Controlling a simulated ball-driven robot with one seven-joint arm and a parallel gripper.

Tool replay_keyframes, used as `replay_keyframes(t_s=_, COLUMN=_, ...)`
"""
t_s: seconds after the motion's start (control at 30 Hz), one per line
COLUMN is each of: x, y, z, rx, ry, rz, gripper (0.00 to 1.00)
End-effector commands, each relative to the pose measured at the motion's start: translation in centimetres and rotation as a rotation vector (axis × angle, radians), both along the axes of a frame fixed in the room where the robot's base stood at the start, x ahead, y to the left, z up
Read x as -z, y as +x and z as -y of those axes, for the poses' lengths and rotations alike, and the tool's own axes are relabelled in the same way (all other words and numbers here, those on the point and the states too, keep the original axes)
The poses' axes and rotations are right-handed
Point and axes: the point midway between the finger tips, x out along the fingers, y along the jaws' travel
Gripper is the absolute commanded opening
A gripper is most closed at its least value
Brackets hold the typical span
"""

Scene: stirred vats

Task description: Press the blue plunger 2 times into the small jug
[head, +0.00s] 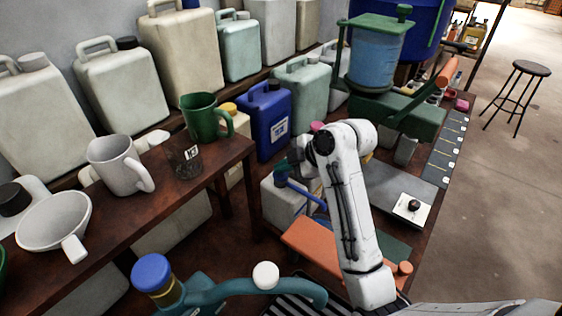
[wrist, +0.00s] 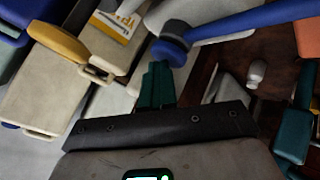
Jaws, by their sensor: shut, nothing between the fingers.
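A blue plunger (head: 281,175) with a round knob and a long blue spout tops a pale container (head: 282,205) in the middle of the head view. In the wrist view the plunger knob (wrist: 170,52) is just beyond my fingertips, with its spout running up to the right. My gripper (wrist: 157,70) has its dark teal fingers shut and empty; they overlap the knob's near edge in the picture, and I cannot tell whether they touch it. In the head view my gripper (head: 296,160) is close to the knob, partly hidden by my arm. I cannot pick out the small jug with certainty.
A wooden shelf at left holds a white mug (head: 117,165), a green mug (head: 207,118) and a small dark glass (head: 185,161). A blue canister (head: 267,118) stands behind the plunger. A teal pump (head: 220,290) with a blue cap is in front.

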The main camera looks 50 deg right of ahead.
Motion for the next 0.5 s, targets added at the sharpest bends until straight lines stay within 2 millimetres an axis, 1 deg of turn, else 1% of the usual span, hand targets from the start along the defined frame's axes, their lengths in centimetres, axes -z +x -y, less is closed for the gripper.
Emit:
replay_keyframes(t_s=0.03, x=1.4, y=-0.4, z=-0.2, rx=-0.003, ry=0.013, rz=-0.033, gripper=0.00)
replay_keyframes(t_s=0.1, x=1.2, y=-0.4, z=-0.2, rx=-0.003, ry=0.013, rz=-0.033, gripper=0.00)
replay_keyframes(t_s=0.27, x=0.0, y=-0.4, z=-0.2, rx=-0.002, ry=0.014, rz=-0.033, gripper=0.00)
replay_keyframes(t_s=0.5, x=-2.4, y=-0.4, z=-0.2, rx=-0.003, ry=0.014, rz=-0.030, gripper=0.00)
